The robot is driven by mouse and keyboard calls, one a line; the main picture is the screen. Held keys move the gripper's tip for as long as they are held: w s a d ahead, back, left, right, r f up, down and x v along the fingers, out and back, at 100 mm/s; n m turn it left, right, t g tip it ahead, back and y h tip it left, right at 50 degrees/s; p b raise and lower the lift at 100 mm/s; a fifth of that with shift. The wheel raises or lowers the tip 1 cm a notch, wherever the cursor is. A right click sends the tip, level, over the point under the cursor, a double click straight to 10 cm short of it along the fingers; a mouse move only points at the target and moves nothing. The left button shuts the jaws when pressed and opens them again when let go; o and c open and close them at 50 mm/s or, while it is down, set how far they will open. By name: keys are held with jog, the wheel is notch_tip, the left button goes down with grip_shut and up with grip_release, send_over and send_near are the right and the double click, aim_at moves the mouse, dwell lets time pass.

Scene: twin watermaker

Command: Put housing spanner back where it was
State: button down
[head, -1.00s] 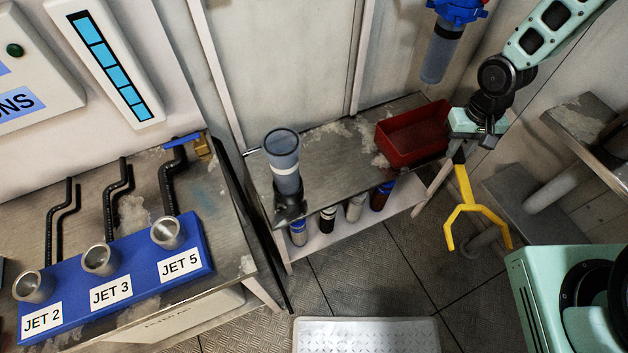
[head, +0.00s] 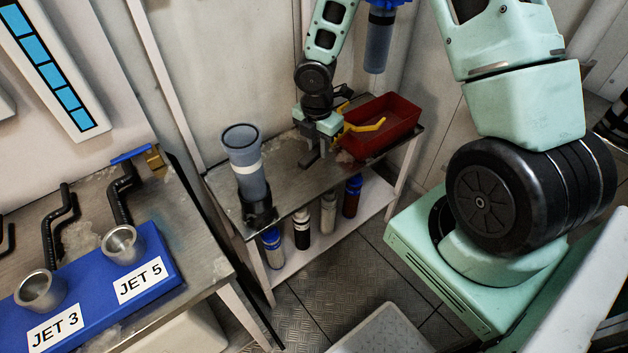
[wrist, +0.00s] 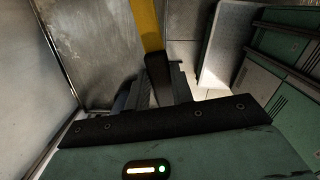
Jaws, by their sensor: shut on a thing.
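The housing spanner (head: 366,127) is yellow with a black handle. My gripper (head: 316,152) is shut on its handle, over the metal bench (head: 290,172). One yellow prong points right, in front of the red bin's left end in the head view; my gripper hides part of the spanner. In the wrist view the black handle stands between the fingers (wrist: 160,88), and part of the yellow spanner (wrist: 148,25) shows beyond. I cannot tell whether the spanner touches the bench.
The red bin (head: 382,142) stands at the bench's right end. A clear filter housing (head: 247,165) stands at its left front. Several bottles (head: 328,213) sit on the shelf below. A blue-topped housing (head: 379,38) hangs above. The bench middle is clear.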

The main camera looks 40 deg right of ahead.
jog(key=f+n+b, duration=0.1)
jog(key=n, duration=0.1)
jog(key=d+f+n+b, duration=0.1)
jog(key=n, duration=0.2)
jog(key=shift+w+d+f, duration=0.1)
jog(key=shift+w+f, duration=0.05)
jog(key=shift+f, duration=0.2)
jog(key=n+b, duration=0.1)
jog(key=f+n+b, duration=0.1)
jog(key=n, duration=0.1)
jog(key=d+n+b, duration=0.1)
jog(key=n, duration=0.1)
jog(key=shift+w+f, duration=0.15)
jog(key=shift+n, duration=0.4)
notch_tip(320, 180, down, 10)
jog(key=b, duration=0.4)
jog(key=shift+f+b, duration=0.45)
jog(key=shift+f, duration=0.05)
jog(key=shift+f, duration=0.1)
